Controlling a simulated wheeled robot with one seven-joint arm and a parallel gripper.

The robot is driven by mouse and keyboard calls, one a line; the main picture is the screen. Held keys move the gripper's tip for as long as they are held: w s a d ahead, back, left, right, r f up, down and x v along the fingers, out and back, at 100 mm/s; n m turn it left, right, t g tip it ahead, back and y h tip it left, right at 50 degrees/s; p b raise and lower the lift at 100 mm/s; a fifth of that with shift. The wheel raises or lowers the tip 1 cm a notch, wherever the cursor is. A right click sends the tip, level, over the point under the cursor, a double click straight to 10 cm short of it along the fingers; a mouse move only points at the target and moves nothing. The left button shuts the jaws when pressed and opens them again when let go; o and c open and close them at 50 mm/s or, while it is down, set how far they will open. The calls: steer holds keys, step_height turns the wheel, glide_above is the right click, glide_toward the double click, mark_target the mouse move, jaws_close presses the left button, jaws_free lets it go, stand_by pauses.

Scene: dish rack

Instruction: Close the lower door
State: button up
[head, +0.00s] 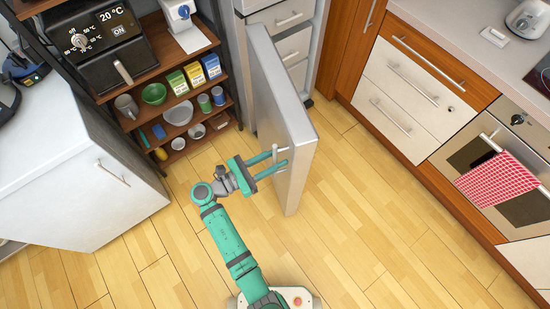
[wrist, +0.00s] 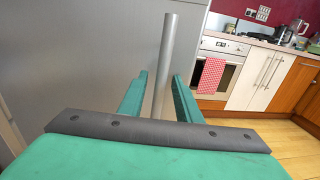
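The lower door (head: 285,110) is a grey fridge door. It stands swung wide open, out from the fridge body, with its free edge toward me. Its outer face (wrist: 85,70) fills the left of the wrist view. A vertical grey bar handle (wrist: 168,60) is on that face near the free edge; it also shows in the head view (head: 275,152). My gripper (wrist: 161,76) is open, with one green finger on each side of the handle. A narrow gap shows between the left finger and the bar. Contact on the right side is unclear.
The fridge interior (head: 292,45) shows pale drawers. A shelf (head: 188,150) with bowls and boxes stands to the left, beside a white cabinet (head: 75,185). Counter drawers and an oven (head: 480,160) with a red towel (head: 497,182) are at right. The wooden floor between is clear.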

steer(key=shift+c, duration=0.7)
jaws_close()
